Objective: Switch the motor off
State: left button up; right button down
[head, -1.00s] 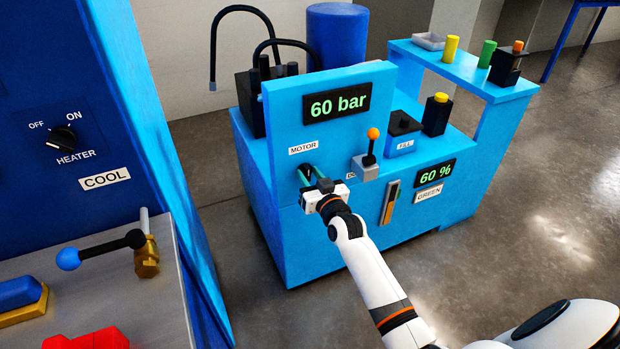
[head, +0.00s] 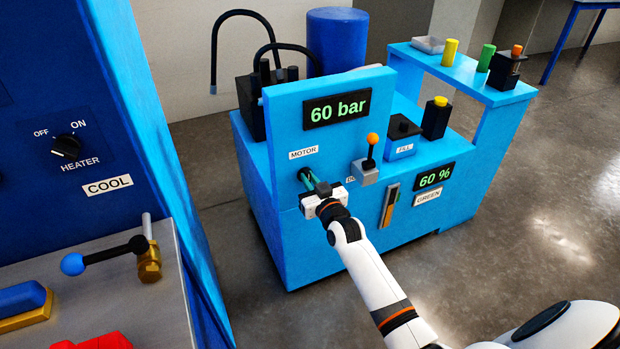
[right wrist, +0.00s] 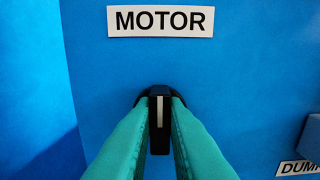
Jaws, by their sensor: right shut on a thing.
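The motor knob (right wrist: 159,120) is black with a white line that stands upright in the right wrist view. It sits on the blue machine panel below the MOTOR label (right wrist: 160,21), which also shows in the head view (head: 303,153). My right gripper (right wrist: 159,128) has its two green fingers shut on the knob, one on each side. In the head view my right gripper (head: 309,180) reaches the panel under the label, and its fingers and hand hide most of the knob. My left gripper is not in view.
A lever with an orange ball (head: 372,139) stands close to the right of my right gripper. The display reads 60 bar (head: 337,108). At the left are a heater knob (head: 66,146) and a blue-ended valve lever (head: 72,264). Grey floor lies open at the right.

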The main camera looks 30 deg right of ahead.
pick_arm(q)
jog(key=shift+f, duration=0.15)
pick_arm(e)
jog(key=c, duration=1.5)
grip_release()
jog(key=shift+o, duration=0.2)
jog(key=shift+s, duration=0.1)
